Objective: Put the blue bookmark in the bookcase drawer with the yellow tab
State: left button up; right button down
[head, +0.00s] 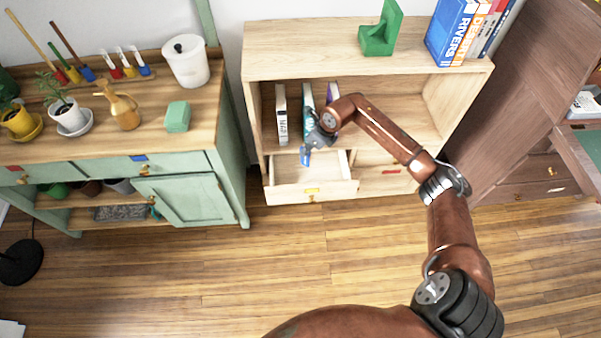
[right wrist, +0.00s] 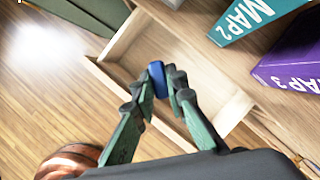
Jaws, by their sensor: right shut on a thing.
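The blue bookmark (right wrist: 157,79) is between the fingertips of my right gripper (right wrist: 160,92), which is shut on it. In the head view the bookmark (head: 305,157) hangs below my right gripper (head: 312,144), over the open drawer. The bookcase drawer (head: 335,190) with the yellow tab (head: 312,190) is pulled out at the lower left of the bookcase (head: 258,67). In the right wrist view the drawer (right wrist: 237,107) lies behind and below the fingers, and its visible floor looks bare. My left gripper is out of view.
A shut drawer with a red tab (head: 391,172) sits to the right of the open one. Upright books (head: 281,115) stand on the shelf above. A green cabinet (head: 187,203) stands to the left. The wooden floor (head: 230,280) in front is clear.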

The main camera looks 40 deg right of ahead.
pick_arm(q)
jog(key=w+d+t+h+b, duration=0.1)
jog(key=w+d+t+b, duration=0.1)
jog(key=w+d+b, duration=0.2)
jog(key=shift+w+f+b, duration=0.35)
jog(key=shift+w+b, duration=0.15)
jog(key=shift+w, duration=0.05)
pick_arm(e)
notch_tip(320, 180, down, 12)
jog(key=d+m, duration=0.1)
jog(key=d, duration=0.1)
jog(key=shift+w+d+f+m+h, duration=0.2)
jog(key=shift+d+m+h, duration=0.1)
jog(key=shift+m, duration=0.1)
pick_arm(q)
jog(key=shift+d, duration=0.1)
pick_arm(e)
jog(key=shift+f, duration=0.1)
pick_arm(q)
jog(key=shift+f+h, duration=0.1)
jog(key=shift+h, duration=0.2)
pick_arm(e)
jog(key=c, duration=1.9)
grip_release()
jog(key=shift+c, duration=0.2)
